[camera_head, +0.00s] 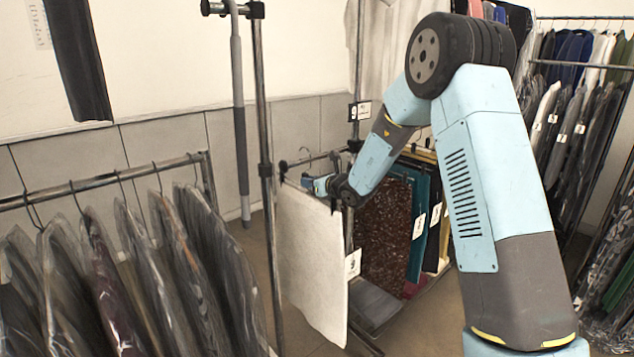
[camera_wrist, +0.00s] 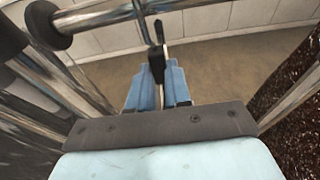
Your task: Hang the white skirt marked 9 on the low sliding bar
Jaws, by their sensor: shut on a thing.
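The white skirt (camera_head: 312,262) hangs flat and upright from my gripper (camera_head: 318,184) in the head view, with a small white tag (camera_head: 352,263) at its right edge. My gripper (camera_wrist: 158,88) is shut on the dark hanger (camera_wrist: 157,62) at the skirt's top. I cannot tell whether the hook rests on the bar. The skirt's cloth is not clear in the wrist view.
A sign marked 9 (camera_head: 358,111) sits on the post behind my wrist. A brown sequined garment (camera_head: 384,238) and teal ones hang close right. A rail of bagged clothes (camera_head: 110,180) stands front left; more racks stand right. A chrome post (camera_head: 265,150) rises left of the skirt.

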